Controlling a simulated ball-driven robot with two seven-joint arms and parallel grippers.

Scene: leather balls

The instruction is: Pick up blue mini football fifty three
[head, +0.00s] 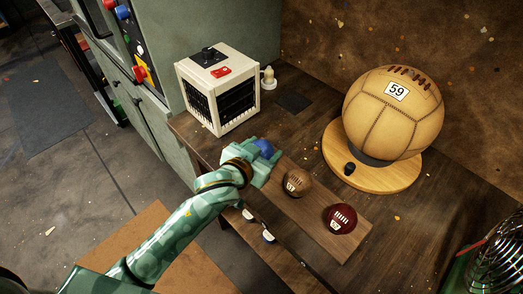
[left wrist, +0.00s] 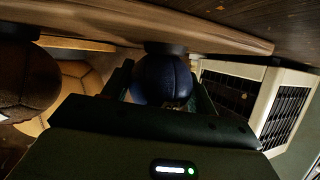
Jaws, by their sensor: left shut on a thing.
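The blue mini football (head: 264,148) sits at the upper left end of a wooden board in the head view. My left gripper (head: 262,152) is shut on it. In the left wrist view the blue ball (left wrist: 162,78) shows dark between the two fingers of my left gripper (left wrist: 162,90). It looks very close to the board, and I cannot tell whether it touches it. No number is readable on it. My right gripper is not in view.
A brown mini football (head: 297,183) and a dark red one (head: 340,218) sit along the same board (head: 310,212). A large tan ball marked 59 (head: 393,112) stands on a round wooden base (head: 388,179). A cream heater-like box (head: 217,88) stands behind my left gripper.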

